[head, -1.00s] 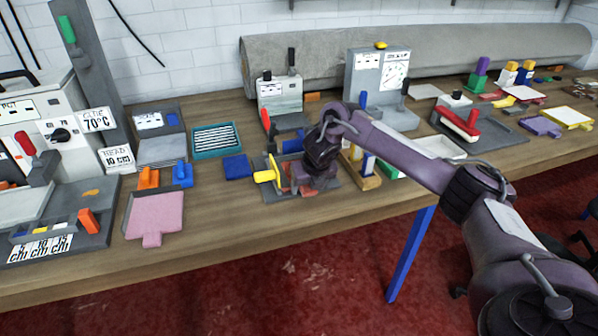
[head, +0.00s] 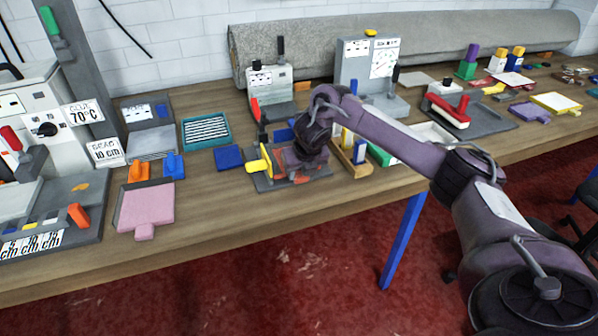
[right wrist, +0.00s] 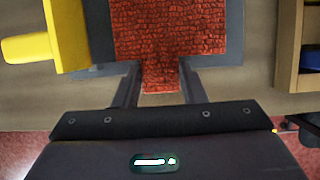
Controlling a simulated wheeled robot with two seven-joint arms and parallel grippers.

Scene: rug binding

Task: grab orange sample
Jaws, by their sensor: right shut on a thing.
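The orange sample (right wrist: 170,28) is a brick-red to orange textured rug square with a narrow tab. In the right wrist view, its tab lies between the two fingers of my right gripper (right wrist: 160,75), which is shut on it. In the head view, the sample (head: 291,164) shows partly over a grey plate, beside a yellow handle (head: 259,163). My right gripper (head: 301,174) is at its near right side, and the wrist hides part of it. I cannot tell whether the sample touches the plate. My left gripper is not in view.
A yellow block and handle (right wrist: 62,40) stand close left of the sample. A wooden holder (head: 352,160) stands close to the right. A blue square (head: 229,157) and pink sample (head: 147,207) lie to the left. The front strip of bench (head: 215,215) is clear.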

